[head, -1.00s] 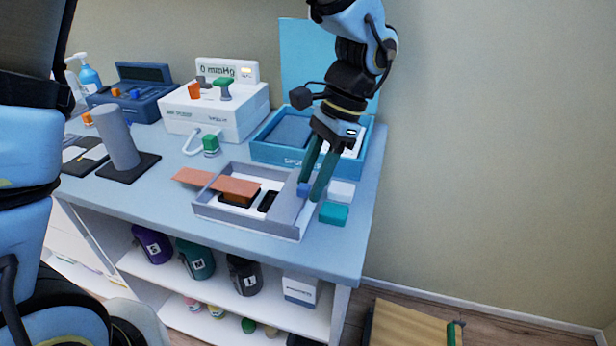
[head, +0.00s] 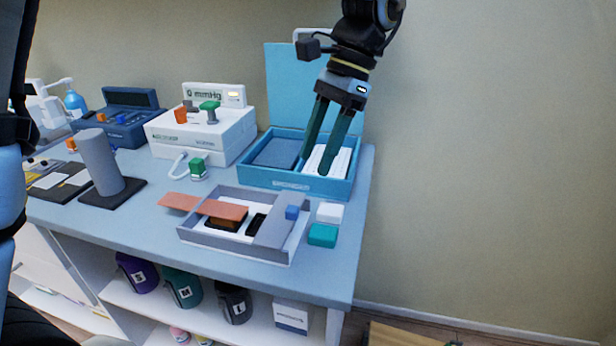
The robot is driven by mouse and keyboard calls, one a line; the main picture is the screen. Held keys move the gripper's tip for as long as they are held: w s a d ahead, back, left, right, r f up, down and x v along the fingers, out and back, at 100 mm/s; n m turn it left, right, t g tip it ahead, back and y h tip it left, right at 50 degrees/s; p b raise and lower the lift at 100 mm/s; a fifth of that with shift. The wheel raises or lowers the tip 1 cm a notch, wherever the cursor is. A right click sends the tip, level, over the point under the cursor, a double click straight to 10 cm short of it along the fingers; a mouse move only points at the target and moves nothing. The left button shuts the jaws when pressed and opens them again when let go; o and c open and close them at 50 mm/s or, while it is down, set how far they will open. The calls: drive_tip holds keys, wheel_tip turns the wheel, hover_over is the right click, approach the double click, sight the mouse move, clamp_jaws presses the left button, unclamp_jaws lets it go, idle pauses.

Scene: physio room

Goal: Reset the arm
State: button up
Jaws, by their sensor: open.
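My gripper (head: 312,172) is in the head view, pointing down above the right part of the open teal box (head: 262,182). Its two dark green fingers are parted and I see nothing between them. Whether the fingertips touch the white content of the box cannot be told. My arm comes down from the top of the picture. A small blue block (head: 292,212) sits on the grey part at the right end of the grey tray (head: 222,246), in front of the gripper.
A white block (head: 329,212) and a teal block (head: 322,235) lie right of the tray. A white pressure device (head: 195,130), a blue console (head: 118,122) and a grey cylinder (head: 100,162) stand to the left. The wall at right is bare.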

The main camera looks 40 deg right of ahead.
drive_tip(key=shift+d+r, duration=0.25)
drive_tip(key=shift+r, duration=0.35)
drive_tip(key=shift+a, duration=0.1)
drive_tip(key=w+a+f+n+g+h, duration=0.1)
drive_tip(key=w+a+f+n, duration=0.35)
drive_tip(key=w+a, duration=0.5)
drive_tip(key=w+a+f+n+t+h, duration=0.1)
drive_tip(key=w+a+f+n, duration=0.2)
drive_tip(key=a+n, duration=0.4)
drive_tip(key=w+a+f+n+t+h, duration=0.1)
drive_tip(key=a+n, duration=0.5)
drive_tip(key=a, duration=1.4)
wheel_tip(320, 180, down, 2)
drive_tip(key=shift+w+a+f+n+h, duration=0.1)
drive_tip(key=shift+w+a+n+h, duration=0.2)
drive_tip(key=shift+w+h, duration=0.7)
drive_tip(key=shift+w, duration=0.25)
